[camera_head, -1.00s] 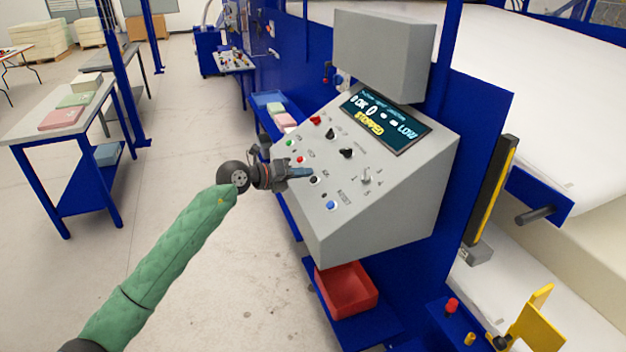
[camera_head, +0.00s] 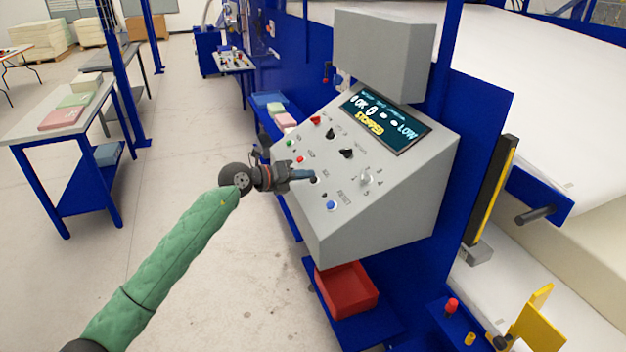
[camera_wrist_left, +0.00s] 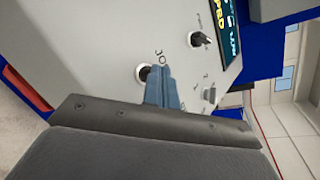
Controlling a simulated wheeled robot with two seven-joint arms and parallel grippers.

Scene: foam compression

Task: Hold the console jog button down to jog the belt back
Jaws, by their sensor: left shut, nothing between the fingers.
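The grey sloped console (camera_head: 375,215) stands in the middle of the head view. Its jog button (camera_wrist_left: 143,73) is dark, sits in a pale ring and shows beside the fingertips in the left wrist view. In the head view the fingertips mostly cover it. My left gripper (camera_head: 311,178) is shut and empty, its blue-grey fingertips at the button; they also show in the wrist view (camera_wrist_left: 161,85). I cannot tell whether they press it. The console screen (camera_head: 386,119) has a yellow line that reads STOPPED. My right gripper is not in view.
A blue button (camera_head: 330,205), a toggle switch (camera_head: 366,178) and black knobs (camera_head: 346,153) sit near the fingertips. A red bin (camera_head: 347,290) is below the console. The white belt (camera_head: 540,75) lies behind at right.

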